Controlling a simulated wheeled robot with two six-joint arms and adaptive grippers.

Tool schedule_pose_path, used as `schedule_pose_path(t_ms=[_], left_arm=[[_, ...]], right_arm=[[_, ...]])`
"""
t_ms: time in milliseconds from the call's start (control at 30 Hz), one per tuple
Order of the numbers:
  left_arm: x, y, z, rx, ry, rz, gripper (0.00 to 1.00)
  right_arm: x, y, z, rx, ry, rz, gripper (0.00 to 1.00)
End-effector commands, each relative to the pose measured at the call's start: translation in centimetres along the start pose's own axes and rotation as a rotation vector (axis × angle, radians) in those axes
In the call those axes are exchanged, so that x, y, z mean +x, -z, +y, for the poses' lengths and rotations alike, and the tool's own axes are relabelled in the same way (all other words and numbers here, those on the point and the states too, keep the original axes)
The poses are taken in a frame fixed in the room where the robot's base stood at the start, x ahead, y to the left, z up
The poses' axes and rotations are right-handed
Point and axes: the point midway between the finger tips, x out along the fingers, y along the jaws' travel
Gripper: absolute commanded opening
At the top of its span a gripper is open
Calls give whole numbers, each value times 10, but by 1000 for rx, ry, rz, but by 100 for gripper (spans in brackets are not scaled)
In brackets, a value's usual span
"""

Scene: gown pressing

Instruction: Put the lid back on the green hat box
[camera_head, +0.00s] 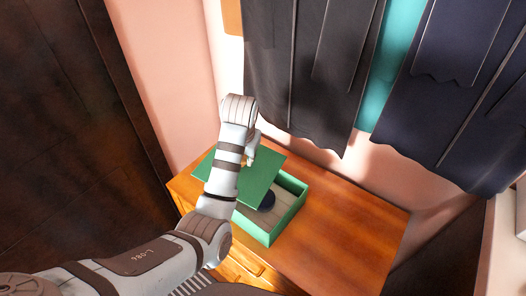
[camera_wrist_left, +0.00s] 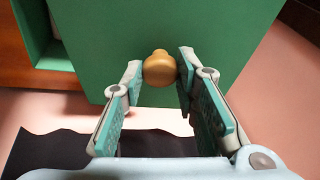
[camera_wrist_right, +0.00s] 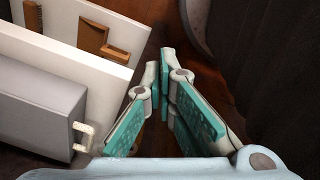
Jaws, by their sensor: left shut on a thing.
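The green hat box (camera_head: 275,230) stands on the wooden dresser, open at its right side, with a dark round thing (camera_head: 267,202) inside. Its flat green lid (camera_head: 262,172) is above and to the left of the box, overlapping part of its opening; I cannot tell whether they touch. My left gripper (camera_head: 250,157) is shut on the lid's round wooden knob (camera_wrist_left: 159,68), with the lid (camera_wrist_left: 110,30) filling much of the left wrist view. My right gripper (camera_wrist_right: 160,72) looks shut and empty, away from the box and outside the head view.
The dresser top (camera_head: 340,235) is clear to the right of the box. Dark garments (camera_head: 310,70) hang behind it, near its back edge. In the right wrist view, white panels (camera_wrist_right: 75,55) and a grey box (camera_wrist_right: 40,105) stand close left of my right gripper.

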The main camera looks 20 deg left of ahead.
Motion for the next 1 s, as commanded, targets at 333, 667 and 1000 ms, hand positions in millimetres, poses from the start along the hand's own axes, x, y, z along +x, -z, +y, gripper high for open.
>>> schedule_pose_path(t_ms=[333, 667, 1000], left_arm=[[-19, 0, 62, 164, -227, 1, 0], [-12, -3, 63, 167, -224, 2, 0], [28, -15, 70, 166, -224, 2, 0]], right_arm=[[-19, 1, 1, 0, 0, 0, 0], [-17, 4, -1, 2, 4, 3, 0], [-14, 3, -3, 3, 6, 3, 0]])
